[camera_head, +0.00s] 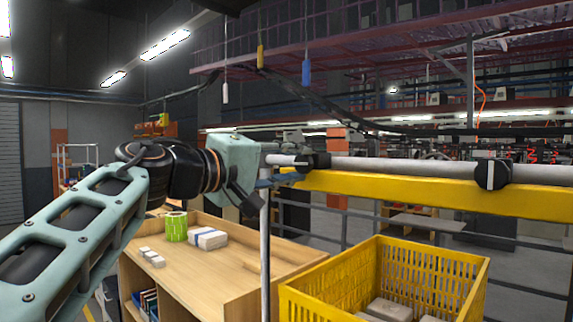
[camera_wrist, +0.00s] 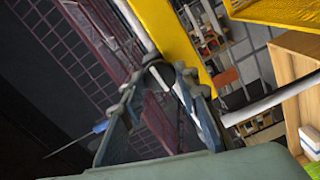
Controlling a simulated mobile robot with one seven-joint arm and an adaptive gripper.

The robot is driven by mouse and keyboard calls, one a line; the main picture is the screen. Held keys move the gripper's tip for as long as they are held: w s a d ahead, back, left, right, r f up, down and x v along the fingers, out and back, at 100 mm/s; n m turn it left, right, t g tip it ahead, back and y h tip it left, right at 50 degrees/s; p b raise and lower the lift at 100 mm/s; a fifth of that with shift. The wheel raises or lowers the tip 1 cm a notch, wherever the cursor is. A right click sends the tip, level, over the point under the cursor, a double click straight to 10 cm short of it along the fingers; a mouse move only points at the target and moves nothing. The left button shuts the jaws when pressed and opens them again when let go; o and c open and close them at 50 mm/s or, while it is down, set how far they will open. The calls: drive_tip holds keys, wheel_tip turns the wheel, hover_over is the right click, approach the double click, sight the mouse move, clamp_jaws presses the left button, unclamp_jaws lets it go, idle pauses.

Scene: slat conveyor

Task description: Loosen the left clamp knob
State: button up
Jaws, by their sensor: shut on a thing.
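The left clamp (camera_head: 316,161) is a black block around a grey horizontal rail (camera_head: 400,168), just above a yellow beam (camera_head: 430,195). My gripper (camera_head: 283,172) reaches it from the left, at the rail's left end. In the wrist view my blue-grey fingers (camera_wrist: 160,78) close around a small dark part at the clamp (camera_wrist: 153,62), which I take to be the left clamp knob. The fingers mostly hide the knob, so its turn angle cannot be seen. A second black clamp (camera_head: 492,174) sits farther right on the rail.
A yellow crate (camera_head: 330,299) with grey items stands below the beam. A wooden bench (camera_head: 215,258) holds a green roll (camera_head: 176,227) and white boxes (camera_head: 208,238). A grey vertical post (camera_head: 265,250) stands below my gripper. Pendants hang overhead.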

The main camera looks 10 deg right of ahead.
drive_tip(key=o, duration=1.1)
drive_tip(key=shift+o, duration=0.2)
drive_tip(key=v, duration=1.2)
